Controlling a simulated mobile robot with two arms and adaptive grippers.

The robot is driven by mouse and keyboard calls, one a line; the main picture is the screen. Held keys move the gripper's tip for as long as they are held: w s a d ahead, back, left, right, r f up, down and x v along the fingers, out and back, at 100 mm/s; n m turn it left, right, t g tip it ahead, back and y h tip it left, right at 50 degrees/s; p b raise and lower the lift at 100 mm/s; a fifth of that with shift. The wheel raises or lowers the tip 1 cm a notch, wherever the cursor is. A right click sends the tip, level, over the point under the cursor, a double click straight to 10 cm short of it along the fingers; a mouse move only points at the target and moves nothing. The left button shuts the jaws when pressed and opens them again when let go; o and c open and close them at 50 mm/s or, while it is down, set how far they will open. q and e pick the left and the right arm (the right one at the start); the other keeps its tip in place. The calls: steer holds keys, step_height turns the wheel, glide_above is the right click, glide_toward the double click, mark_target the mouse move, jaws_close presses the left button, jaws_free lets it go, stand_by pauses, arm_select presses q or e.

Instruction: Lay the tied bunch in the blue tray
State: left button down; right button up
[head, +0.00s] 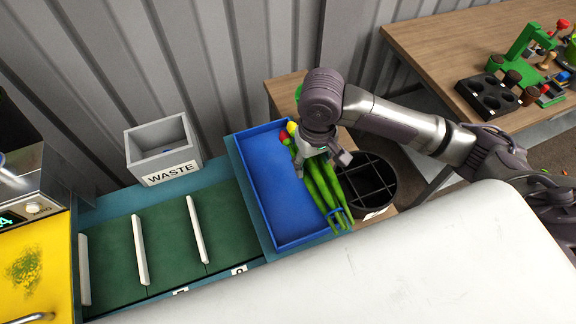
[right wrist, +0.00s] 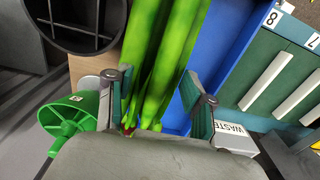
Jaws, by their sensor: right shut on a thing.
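The tied bunch of tulips (head: 325,188) has long green stems, with red and yellow heads at its far end in the head view. A blue band shows near its stem ends. The bunch lies along the right side of the blue tray (head: 268,190), over or close to its right rim; I cannot tell whether it touches. My right gripper (head: 322,158) is shut on the bunch near the heads. In the right wrist view the stems (right wrist: 165,50) run between the two fingers, with the blue tray (right wrist: 212,62) beside them. My left gripper is not in view.
A black divided round bin (head: 368,185) stands just right of the tray. A grey waste box (head: 162,148) stands left of it, behind a green belt (head: 170,245) with white dividers. A wooden table (head: 455,45) with a black pot tray (head: 490,96) is at the back right.

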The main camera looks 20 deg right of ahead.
steer(key=w+a+f, duration=0.1)
steer(key=w, duration=0.1)
steer(key=w+a+f, duration=0.2)
steer(key=w+a+f+p, duration=0.1)
steer(key=w+a, duration=0.1)
steer(key=shift+a+f, duration=0.1)
steer(key=shift+f, duration=0.15)
steer(key=shift+w+f, duration=0.1)
steer(key=shift+f, duration=0.15)
step_height(320, 180, down, 3)
steer(key=shift+f+p, duration=0.15)
steer(key=shift+p, duration=0.4)
steer(key=shift+f, duration=0.25)
steer(key=shift+f, duration=0.15)
steer(key=o, duration=1.2)
steer(key=shift+o, duration=0.2)
